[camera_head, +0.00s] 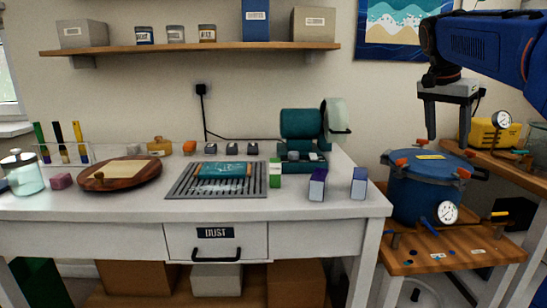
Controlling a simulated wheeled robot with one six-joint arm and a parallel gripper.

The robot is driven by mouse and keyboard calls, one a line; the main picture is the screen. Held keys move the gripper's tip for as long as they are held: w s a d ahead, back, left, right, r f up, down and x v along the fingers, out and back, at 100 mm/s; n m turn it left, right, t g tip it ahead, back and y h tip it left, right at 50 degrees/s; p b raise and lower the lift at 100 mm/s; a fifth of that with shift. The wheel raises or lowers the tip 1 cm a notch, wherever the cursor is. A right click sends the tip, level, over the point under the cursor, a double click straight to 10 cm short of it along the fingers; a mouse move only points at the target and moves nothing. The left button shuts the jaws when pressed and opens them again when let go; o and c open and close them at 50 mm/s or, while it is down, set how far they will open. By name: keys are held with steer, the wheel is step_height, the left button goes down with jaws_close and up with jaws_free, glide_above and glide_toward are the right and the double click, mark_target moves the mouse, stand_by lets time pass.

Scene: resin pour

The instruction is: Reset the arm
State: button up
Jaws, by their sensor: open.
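My blue arm comes in from the upper right. My gripper (448,136) hangs pointing down, its two dark fingers apart with nothing between them. It is above the blue pressure pot (424,190), which has a lid with orange clamps and a yellow label. The fingertips appear close above or just behind the lid; the exact gap cannot be told from this one view.
The pot stands on a wooden stand (450,255) with a gauge (447,213). A white workbench (330,222) to the left holds a dark grate (180,190), small boxes (358,184), a round wooden board (140,184) and a teal machine (300,124). A shelf (270,46) hangs above.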

steer(key=s+a+f+n+t+y, duration=0.1)
steer(key=s+a+f+n, duration=0.3)
steer(key=s+f, duration=0.5)
steer(key=s+a+f+n+t+y, duration=0.1)
steer(key=s+a+f+n, duration=0.3)
steer(key=s+a+f, duration=0.3)
steer(key=s+a+f+n+t+y, duration=0.1)
steer(key=s+a+f+n, duration=0.4)
steer(key=s+f, duration=0.7)
step_height(320, 180, down, 2)
steer(key=shift+s+a+f+y, duration=0.1)
steer(key=shift+s+a+y, duration=0.05)
steer(key=shift+a+y, duration=0.3)
steer(key=shift+a, duration=0.1)
